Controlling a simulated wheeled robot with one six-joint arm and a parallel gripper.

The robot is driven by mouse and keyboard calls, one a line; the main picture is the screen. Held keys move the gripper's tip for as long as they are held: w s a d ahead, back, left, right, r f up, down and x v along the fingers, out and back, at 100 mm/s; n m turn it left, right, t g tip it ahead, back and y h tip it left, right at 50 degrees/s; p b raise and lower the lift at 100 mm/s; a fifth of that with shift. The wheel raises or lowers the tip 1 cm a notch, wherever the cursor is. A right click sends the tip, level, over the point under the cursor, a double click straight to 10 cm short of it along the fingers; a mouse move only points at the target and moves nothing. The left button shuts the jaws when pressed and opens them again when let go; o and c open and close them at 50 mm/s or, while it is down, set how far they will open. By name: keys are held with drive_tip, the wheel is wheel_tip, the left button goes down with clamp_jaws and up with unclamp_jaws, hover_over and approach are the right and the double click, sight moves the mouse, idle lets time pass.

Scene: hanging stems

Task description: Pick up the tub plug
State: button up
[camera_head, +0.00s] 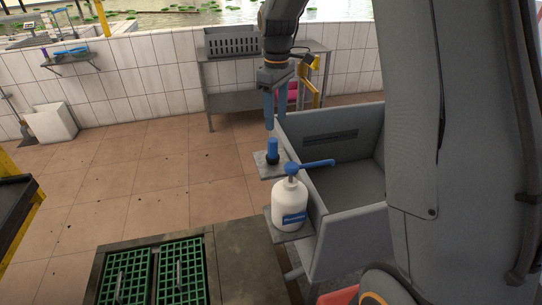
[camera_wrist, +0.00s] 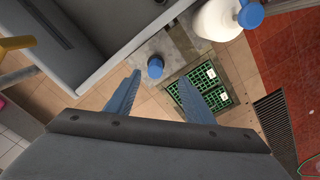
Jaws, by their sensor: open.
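The tub plug (camera_head: 272,151) has a blue upright handle on a dark round base. It stands on a small grey ledge (camera_head: 262,168) at the tub's outer side. In the wrist view the plug (camera_wrist: 155,68) shows from above, between and just beyond my fingertips. My gripper (camera_head: 270,124) points down above the plug with a gap between them. Its two blue fingers, spread apart in the wrist view (camera_wrist: 159,80), are open and empty. The grey tub (camera_head: 345,232) stands to the right of the plug in the head view.
A white pump bottle (camera_head: 289,207) with a blue nozzle stands on a second ledge, close in front of the plug. A grey metal table (camera_head: 235,103) with a crate (camera_head: 231,42) stands behind. Green floor grates (camera_head: 180,272) lie front left. The tiled floor left of the plug is clear.

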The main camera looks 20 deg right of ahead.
drive_tip(key=b, duration=0.5)
hover_over(272, 147)
drive_tip(key=w+d, duration=0.1)
drive_tip(key=w, duration=0.1)
wheel_tip(272, 147, down, 6)
drive_tip(key=shift+r, duration=0.2)
drive_tip(key=shift+s+a+f+p, duration=0.1)
drive_tip(key=shift+f+p, duration=0.6)
drive_tip(key=shift+f, duration=1.25)
drive_tip(key=shift+s+a+f+p, duration=0.1)
drive_tip(key=shift+f+p, duration=0.55)
drive_tip(key=shift+f, duration=1.25)
drive_tip(key=shift+c, duration=0.3)
drive_tip(key=c, duration=1.1)
